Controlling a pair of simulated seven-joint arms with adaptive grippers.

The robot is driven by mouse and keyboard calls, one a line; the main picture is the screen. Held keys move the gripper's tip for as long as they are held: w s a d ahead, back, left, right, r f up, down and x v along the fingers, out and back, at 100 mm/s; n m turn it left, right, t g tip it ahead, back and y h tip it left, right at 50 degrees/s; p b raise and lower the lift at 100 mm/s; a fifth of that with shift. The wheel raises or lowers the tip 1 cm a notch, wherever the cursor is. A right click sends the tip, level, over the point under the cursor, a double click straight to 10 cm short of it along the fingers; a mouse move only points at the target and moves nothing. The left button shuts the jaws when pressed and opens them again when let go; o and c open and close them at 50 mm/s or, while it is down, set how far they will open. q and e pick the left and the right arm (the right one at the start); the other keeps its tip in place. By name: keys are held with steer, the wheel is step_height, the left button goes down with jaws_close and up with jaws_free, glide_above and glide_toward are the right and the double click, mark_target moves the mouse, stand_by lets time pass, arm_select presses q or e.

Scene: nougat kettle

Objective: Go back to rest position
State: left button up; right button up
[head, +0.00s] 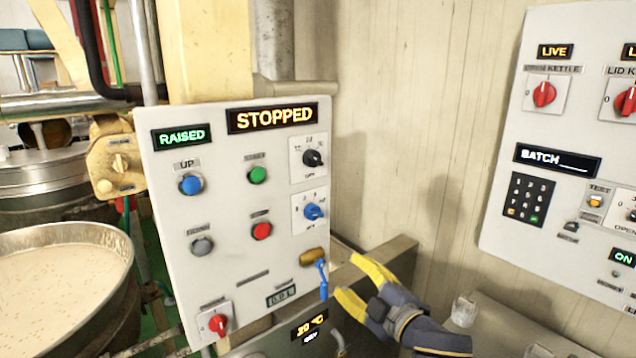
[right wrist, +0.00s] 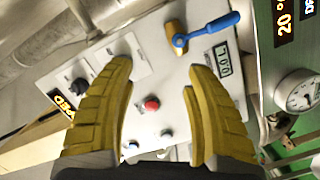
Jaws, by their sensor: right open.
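My right gripper (head: 352,283) is in the lower middle of the head view, with yellow fingers and a grey body. Its fingers are apart and nothing is between them. It is just right of a small blue-handled lever (head: 323,280) at the lower right of a white control panel (head: 235,200). In the right wrist view the open fingers (right wrist: 165,85) frame the panel, and the blue lever (right wrist: 210,32) lies beyond them on a brass fitting. I cannot tell from these frames whether the fingers touch the lever. My left gripper is not in view.
A kettle (head: 60,300) of pale, speckled mass stands at the lower left. A second panel (head: 560,200) with a keypad and red knobs is on the right wall. The panel displays read STOPPED (head: 272,118) and RAISED (head: 182,137).

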steer(key=s+d+f+m+g+h, duration=0.1)
steer(key=s+d+f+m+h, duration=0.4)
steer(key=f, duration=0.5)
steer(key=s+d+f+m+g+h, duration=0.1)
steer(key=s+d+f+m+h, duration=0.15)
steer(key=s+d+f, duration=0.55)
steer(key=s+d+f+m+g+h, duration=0.1)
steer(key=s+d+f+g+h, duration=0.2)
steer(key=s+d+f, duration=0.35)
steer(key=s+d+f+m+g+h, duration=0.2)
steer(key=s+d+f+g+h, duration=0.15)
steer(key=s+f, duration=0.6)
steer(key=s+a+f+g+y, duration=0.1)
steer(key=s+a+f+y, duration=0.15)
steer(key=f, duration=1.25)
steer(key=s+a+f+g+y, duration=0.1)
steer(key=s+a+f+y, duration=0.15)
steer(key=f, duration=1.35)
steer(key=s+f+m+g, duration=0.3)
steer(key=s+f, duration=1.6)
steer(key=s, duration=0.2)
steer(key=shift+s+a+y, duration=0.15)
steer(key=shift+s+y, duration=0.05)
steer(key=shift+y, duration=0.1)
